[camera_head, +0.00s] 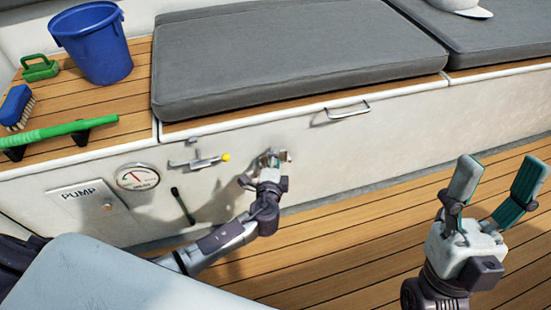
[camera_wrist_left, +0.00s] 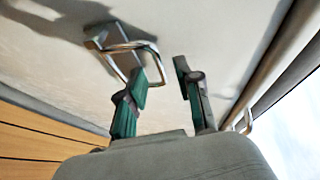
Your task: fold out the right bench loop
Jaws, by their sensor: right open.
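A metal loop on a small plate is on the white bench front, low and right of the gauge. In the left wrist view the loop (camera_wrist_left: 150,47) stands at an angle from its plate. My left gripper (camera_head: 274,158) is right at it in the head view and hides most of it. In the left wrist view my left gripper (camera_wrist_left: 165,80) is open, one fingertip overlapping the loop's end; I cannot tell if they touch. My right gripper (camera_head: 495,188) is open and empty, over the deck at the right.
A metal handle (camera_head: 348,111) is higher on the bench front, under the grey cushion (camera_head: 290,60). A latch with a yellow tip (camera_head: 208,161), a gauge (camera_head: 138,177) and a pump panel (camera_head: 85,196) are left. A blue bucket (camera_head: 95,45) stands on the bench. Deck (camera_head: 400,215) is clear.

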